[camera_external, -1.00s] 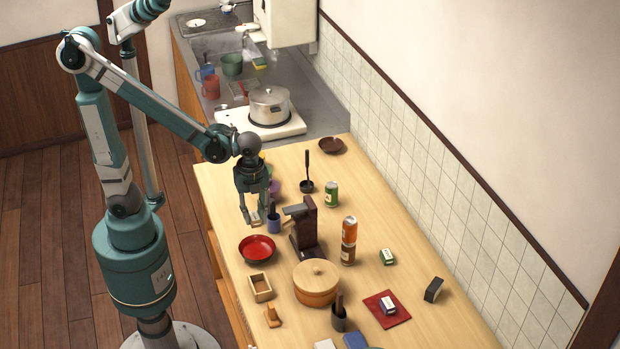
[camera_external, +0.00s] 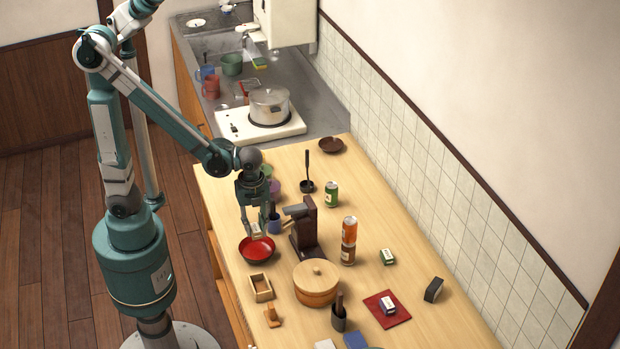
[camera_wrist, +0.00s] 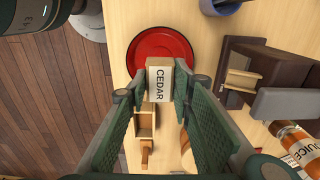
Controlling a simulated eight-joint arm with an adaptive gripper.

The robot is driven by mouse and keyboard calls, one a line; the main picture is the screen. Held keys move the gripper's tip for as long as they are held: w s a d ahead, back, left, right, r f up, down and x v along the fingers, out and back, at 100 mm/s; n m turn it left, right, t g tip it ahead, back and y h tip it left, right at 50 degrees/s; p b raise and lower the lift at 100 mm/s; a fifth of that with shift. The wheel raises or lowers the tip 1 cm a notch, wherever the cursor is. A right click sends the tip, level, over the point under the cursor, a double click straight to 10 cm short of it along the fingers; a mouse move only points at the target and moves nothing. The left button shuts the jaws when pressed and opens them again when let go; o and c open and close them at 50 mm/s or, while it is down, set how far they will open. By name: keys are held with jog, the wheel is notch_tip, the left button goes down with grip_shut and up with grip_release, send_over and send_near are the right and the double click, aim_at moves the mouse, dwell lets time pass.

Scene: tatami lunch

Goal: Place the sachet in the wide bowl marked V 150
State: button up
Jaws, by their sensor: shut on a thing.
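My gripper (camera_external: 257,229) is shut on the sachet, a small tan block with a white label reading CEDAR (camera_wrist: 160,82), clear in the wrist view between the fingertips. The wide bowl (camera_external: 257,254) is red inside with a dark rim. In the wrist view the bowl (camera_wrist: 150,47) lies beyond and below the sachet, whose far end overlaps the bowl's near edge in the picture. In the external view the gripper is just above the bowl's far edge. I cannot read any V 150 marking on the bowl.
A dark brown upright device (camera_external: 304,232) and a blue cup (camera_external: 274,225) stand close right of the gripper. An open wooden box (camera_external: 260,288) and a lidded round pot (camera_external: 316,288) are nearer the camera. The table's left edge is near.

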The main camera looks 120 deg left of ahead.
jog(key=b, duration=0.1)
send_over(258, 253)
jog(key=shift+d+f, duration=0.1)
jog(key=shift+f, duration=2.7)
jog(key=shift+f, duration=0.1)
jog(key=shift+f+b, duration=0.4)
jog(key=shift+f, duration=1.55)
jog(key=shift+f, duration=0.15)
jog(key=shift+o, duration=2.1)
